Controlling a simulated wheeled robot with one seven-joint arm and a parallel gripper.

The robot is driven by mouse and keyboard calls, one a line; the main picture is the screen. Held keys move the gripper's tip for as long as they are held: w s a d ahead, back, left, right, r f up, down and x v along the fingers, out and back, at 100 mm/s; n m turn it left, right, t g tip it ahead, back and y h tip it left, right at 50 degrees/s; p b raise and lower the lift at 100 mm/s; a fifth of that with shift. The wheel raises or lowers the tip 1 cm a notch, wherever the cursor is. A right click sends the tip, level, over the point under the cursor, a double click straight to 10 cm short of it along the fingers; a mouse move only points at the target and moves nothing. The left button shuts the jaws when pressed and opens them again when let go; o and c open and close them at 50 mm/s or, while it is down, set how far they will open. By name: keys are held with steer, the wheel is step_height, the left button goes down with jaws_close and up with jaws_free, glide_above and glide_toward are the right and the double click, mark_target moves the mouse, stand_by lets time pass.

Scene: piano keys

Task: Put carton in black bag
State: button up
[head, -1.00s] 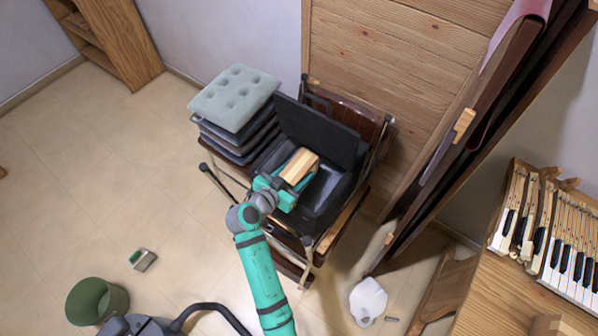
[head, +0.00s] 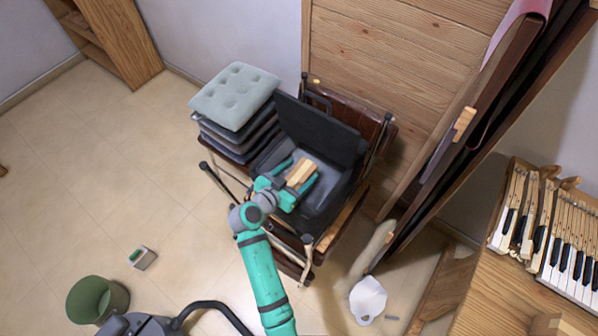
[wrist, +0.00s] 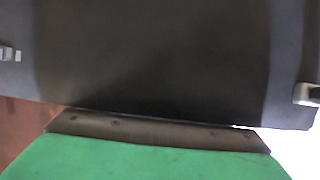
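The black bag (head: 318,128) stands open in the middle of the head view, its back flap raised. The carton (head: 302,172), a small light-wood-coloured block, is inside the bag opening. My teal gripper (head: 297,174) reaches into the bag from the front left. Its two fingers are spread, one on each side of the carton, with the carton apparently loose between them. The carton's underside is hidden. In the wrist view, the bag's dark surface (wrist: 150,55) fills most of the picture above my green gripper part; the carton does not show there.
The bag rests on a chair-like frame (head: 306,240) with metal bars. Stacked grey cushions (head: 235,95) stand close on its left. A wooden panel (head: 390,70) rises behind. Piano keys (head: 570,255) are at right. A green bin (head: 97,300) stands on open floor at left.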

steer(key=shift+r, duration=0.65)
steer(key=v, duration=1.2)
steer(key=shift+f, duration=0.15)
